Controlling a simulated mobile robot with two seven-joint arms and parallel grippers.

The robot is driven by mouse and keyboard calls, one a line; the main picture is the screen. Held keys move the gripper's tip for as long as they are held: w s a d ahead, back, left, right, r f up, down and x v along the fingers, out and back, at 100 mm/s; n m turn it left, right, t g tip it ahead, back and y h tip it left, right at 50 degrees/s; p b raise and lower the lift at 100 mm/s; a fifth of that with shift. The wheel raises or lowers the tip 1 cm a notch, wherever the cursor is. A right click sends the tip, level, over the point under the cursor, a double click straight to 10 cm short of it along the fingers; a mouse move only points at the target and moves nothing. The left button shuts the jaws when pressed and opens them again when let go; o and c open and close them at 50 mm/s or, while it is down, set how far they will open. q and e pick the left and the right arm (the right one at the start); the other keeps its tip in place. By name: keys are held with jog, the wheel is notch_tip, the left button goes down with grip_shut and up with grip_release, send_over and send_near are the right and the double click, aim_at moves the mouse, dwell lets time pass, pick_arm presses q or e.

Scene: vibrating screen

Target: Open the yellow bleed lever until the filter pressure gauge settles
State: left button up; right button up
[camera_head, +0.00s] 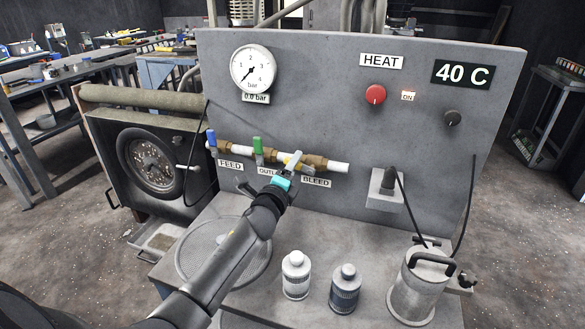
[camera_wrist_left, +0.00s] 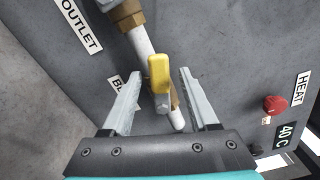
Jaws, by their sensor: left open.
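In the left wrist view the lever (camera_wrist_left: 159,73) stands between my two open fingers, with gaps on both sides. My left gripper (camera_head: 291,168) is open around it and holds nothing; its fingers also show in the left wrist view (camera_wrist_left: 158,85). The round pressure gauge (camera_head: 253,69) has its needle at the low left end, and its label (camera_head: 256,97) reads 0.0 bar. My right gripper is not in view.
A green OUTLET lever (camera_head: 257,145) and a blue FEED lever (camera_head: 211,139) share the pipe. A red HEAT knob (camera_head: 375,94) is at upper right. Two bottles (camera_head: 296,275) (camera_head: 345,288) and a metal canister (camera_head: 421,286) stand on the bench right of my arm.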

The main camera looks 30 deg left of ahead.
pick_arm(q)
jog(key=shift+c, duration=0.3)
grip_shut()
dwell(1.1)
